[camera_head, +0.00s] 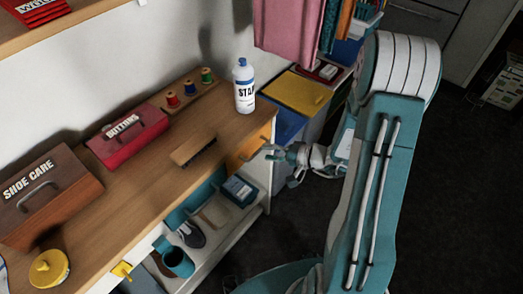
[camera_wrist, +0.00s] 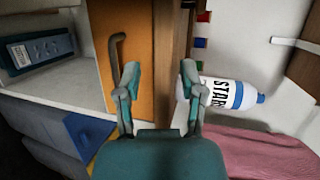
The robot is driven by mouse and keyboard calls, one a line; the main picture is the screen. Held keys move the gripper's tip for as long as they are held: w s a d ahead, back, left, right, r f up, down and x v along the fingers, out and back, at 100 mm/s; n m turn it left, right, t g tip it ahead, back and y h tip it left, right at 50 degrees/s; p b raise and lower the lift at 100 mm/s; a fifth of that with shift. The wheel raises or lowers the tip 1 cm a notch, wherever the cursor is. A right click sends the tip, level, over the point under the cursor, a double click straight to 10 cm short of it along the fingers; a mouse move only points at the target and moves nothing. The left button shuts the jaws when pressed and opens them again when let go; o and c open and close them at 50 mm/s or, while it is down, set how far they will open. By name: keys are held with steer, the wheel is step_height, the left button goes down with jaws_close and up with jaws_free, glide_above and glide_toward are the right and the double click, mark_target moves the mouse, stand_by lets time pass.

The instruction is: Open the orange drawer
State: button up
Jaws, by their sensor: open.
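The orange drawer (camera_head: 246,149) is at the right end of the wooden bench, just under its top, and its front looks flush with the bench. In the wrist view, which is turned sideways, the orange front (camera_wrist: 104,62) carries a dark bar handle (camera_wrist: 116,46). My gripper (camera_head: 276,152) is in front of the drawer's right part. In the wrist view my gripper (camera_wrist: 159,78) is open with nothing between its fingers. The handle shows just left of and beyond the left finger, apparently apart from it. The handle is hard to make out in the head view.
A white starch bottle (camera_head: 244,86) stands on the bench top (camera_head: 150,176) above the drawer. A brush (camera_head: 193,150), a red buttons box (camera_head: 128,136) and a shoe care box (camera_head: 48,196) are further left. Open shelves lie below. Bins with a yellow lid (camera_head: 298,92) stand behind.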

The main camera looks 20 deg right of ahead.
mark_target(260, 148)
steer(key=d+f+m+t+h, duration=0.3)
steer(key=d+f+t, duration=0.1)
steer(key=d+f, duration=0.25)
steer(key=shift+m, duration=0.3)
steer(key=x, duration=1.1)
steer(key=shift+w+a+f, duration=0.15)
steer(key=shift+a+f, duration=0.15)
steer(key=shift+f, duration=0.15)
jaws_close()
